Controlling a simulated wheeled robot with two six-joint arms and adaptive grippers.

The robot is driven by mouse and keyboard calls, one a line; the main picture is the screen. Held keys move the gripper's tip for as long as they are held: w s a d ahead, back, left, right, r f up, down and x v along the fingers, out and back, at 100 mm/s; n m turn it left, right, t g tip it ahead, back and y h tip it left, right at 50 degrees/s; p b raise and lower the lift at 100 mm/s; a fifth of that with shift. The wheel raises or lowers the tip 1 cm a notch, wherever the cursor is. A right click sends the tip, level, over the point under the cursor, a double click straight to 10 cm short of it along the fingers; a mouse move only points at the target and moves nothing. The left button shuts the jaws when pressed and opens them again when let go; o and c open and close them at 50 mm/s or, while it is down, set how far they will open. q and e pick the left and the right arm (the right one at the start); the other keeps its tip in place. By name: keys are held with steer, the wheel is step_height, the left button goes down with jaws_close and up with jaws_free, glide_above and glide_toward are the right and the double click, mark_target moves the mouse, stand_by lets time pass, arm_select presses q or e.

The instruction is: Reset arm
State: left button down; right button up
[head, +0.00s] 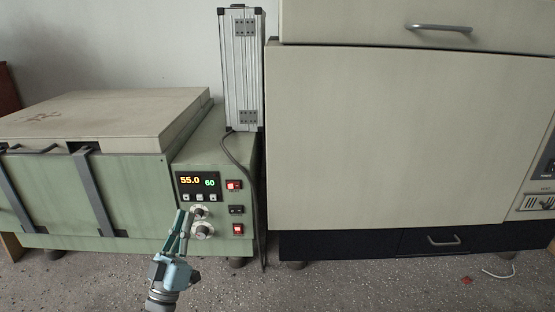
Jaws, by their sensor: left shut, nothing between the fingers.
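My left gripper (181,232) shows at the lower centre-left of the head view, pointing up toward the green machine's control panel. Its fingers are shut and empty. The fingertips overlap the panel in the picture, just left of two round knobs (203,231); I cannot tell whether they touch it. The panel's display (197,182) reads 55.0 in yellow and 60 in green, with small buttons under it. Red lit switches (234,185) are on the panel's right side. My right gripper is not in view.
The green machine (70,215) has a closed beige lid (110,115). A silver case (243,75) stands upright behind it, and a black cable (252,190) hangs down. A large beige cabinet (390,140) fills the right. Speckled floor (370,285) in front is mostly clear.

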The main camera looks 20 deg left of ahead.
arm_select(q)
steer(key=w+d+f+m+g+h, duration=0.1)
steer(key=d+f+m+g+h, duration=0.15)
steer(key=d+f+g, duration=0.75)
steer(key=s+d+f+m+g, duration=0.25)
steer(key=s+f, duration=0.35)
steer(key=f, duration=0.5)
steer(key=s+f+g+y, duration=0.1)
steer(key=s+f+g, duration=0.3)
steer(key=s, duration=0.6)
steer(key=s+f+g+y, duration=0.25)
steer(key=s+g, duration=0.45)
steer(key=s, duration=0.4)
step_height(320, 180, down, 17)
steer(key=a, duration=0.1)
steer(key=s+a+f+g+p, duration=0.1)
steer(key=s+f+g, duration=0.1)
steer(key=s+f, duration=1)
steer(key=s, duration=0.3)
steer(key=shift+f+h+p, duration=0.3)
